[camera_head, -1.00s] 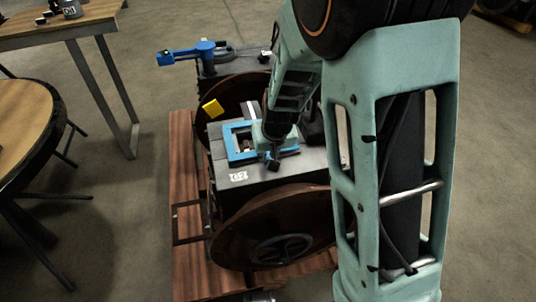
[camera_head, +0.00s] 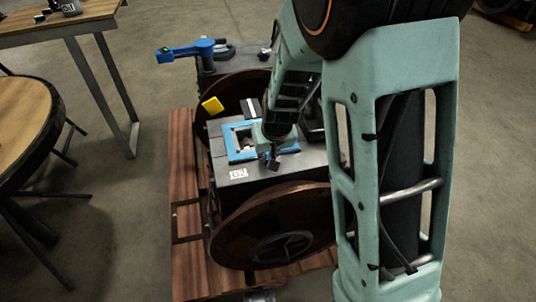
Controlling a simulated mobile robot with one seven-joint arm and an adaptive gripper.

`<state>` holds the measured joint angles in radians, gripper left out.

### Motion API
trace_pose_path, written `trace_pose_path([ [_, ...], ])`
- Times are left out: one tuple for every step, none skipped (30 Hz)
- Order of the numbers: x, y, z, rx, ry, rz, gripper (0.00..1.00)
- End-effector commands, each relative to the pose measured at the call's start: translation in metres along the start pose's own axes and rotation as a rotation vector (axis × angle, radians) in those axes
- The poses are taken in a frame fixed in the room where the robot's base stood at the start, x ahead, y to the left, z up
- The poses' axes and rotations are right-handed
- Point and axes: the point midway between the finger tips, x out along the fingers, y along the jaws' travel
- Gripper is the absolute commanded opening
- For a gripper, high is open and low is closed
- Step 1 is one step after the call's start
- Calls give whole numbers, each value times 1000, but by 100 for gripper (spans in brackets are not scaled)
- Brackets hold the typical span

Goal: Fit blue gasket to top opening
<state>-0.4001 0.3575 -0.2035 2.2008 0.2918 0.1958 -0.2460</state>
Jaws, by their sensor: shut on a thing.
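The blue gasket (camera_head: 231,146) is a square frame. It lies flat at the top of the dark grey engine block (camera_head: 261,175), around or just above the top opening (camera_head: 246,140), which shows through its middle. I cannot tell whether it is fully seated. My gripper (camera_head: 271,160) points down from above and is shut on the right part of the gasket. The fingers and wrist hide that part of the gasket and the far right of the opening.
Rusty brown discs (camera_head: 268,225) flank the block on a wooden pallet (camera_head: 186,245). A blue lever (camera_head: 186,53) and a yellow piece (camera_head: 212,106) are behind. A round table (camera_head: 22,125) stands left; the floor between is clear.

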Motion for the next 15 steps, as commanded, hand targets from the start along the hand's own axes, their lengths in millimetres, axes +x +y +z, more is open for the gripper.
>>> trace_pose_path([
  [1,0,1,0,-2,0,0],
  [1,0,1,0,-2,0,0],
  [1,0,1,0,-2,0,0],
  [1,0,1,0,-2,0,13],
  [1,0,1,0,-2,0,17],
  [1,0,1,0,-2,0,21],
  [1,0,1,0,-2,0,24],
  [1,0,1,0,-2,0,28],
  [1,0,1,0,-2,0,32],
  [1,0,1,0,-2,0,33],
  [0,0,1,0,-2,0,33],
  [0,0,1,0,-2,0,33],
  [0,0,1,0,-2,0,33],
  [0,0,1,0,-2,0,33],
  [0,0,1,0,-2,0,33],
])
